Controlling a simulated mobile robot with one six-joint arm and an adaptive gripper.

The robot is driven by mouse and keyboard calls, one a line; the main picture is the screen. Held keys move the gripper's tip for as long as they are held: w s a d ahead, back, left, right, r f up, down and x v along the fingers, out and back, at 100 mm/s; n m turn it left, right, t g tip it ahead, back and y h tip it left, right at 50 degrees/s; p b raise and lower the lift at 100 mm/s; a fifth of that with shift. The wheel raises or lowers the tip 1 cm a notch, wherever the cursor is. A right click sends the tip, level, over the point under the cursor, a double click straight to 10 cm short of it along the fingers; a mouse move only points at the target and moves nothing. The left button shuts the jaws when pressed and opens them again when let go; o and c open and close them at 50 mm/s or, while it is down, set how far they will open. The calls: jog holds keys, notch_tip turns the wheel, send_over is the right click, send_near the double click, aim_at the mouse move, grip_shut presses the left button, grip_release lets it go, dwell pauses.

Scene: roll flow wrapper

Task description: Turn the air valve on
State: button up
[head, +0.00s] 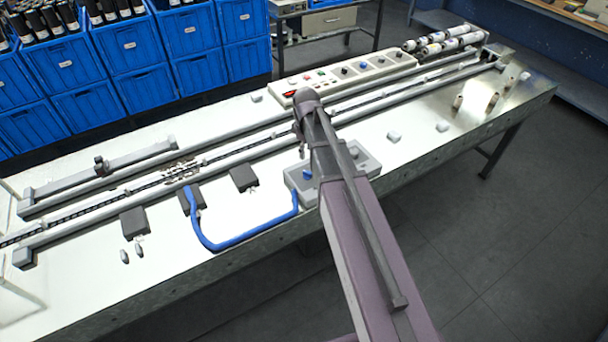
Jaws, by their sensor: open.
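A grey box (301,190) lies on the near side of the white bench, with a blue knob (307,174) on its top face at the left and a small dark knob at its right. A blue hose (245,240) runs from the box's left side in a loop to a dark block on the left. I cannot read which way the blue knob points. My arm reaches up from the bottom of the view and crosses over the box, hiding its middle. My gripper's fingers do not show; my arm covers the area around its far end.
Long rails (235,155) run along the bench behind the box. A control panel (350,72) with buttons and dials stands at the back. Dark blocks (243,178) sit left of the box. Small pale pieces (394,136) lie to the right. Blue crates (189,36) line the far side.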

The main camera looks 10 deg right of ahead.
aim_at(305, 172)
jog(key=shift+f+b, duration=4.55)
jog(key=shift+f, duration=0.3)
grip_shut()
jog(key=shift+a, duration=0.2)
jog(key=shift+d, duration=0.1)
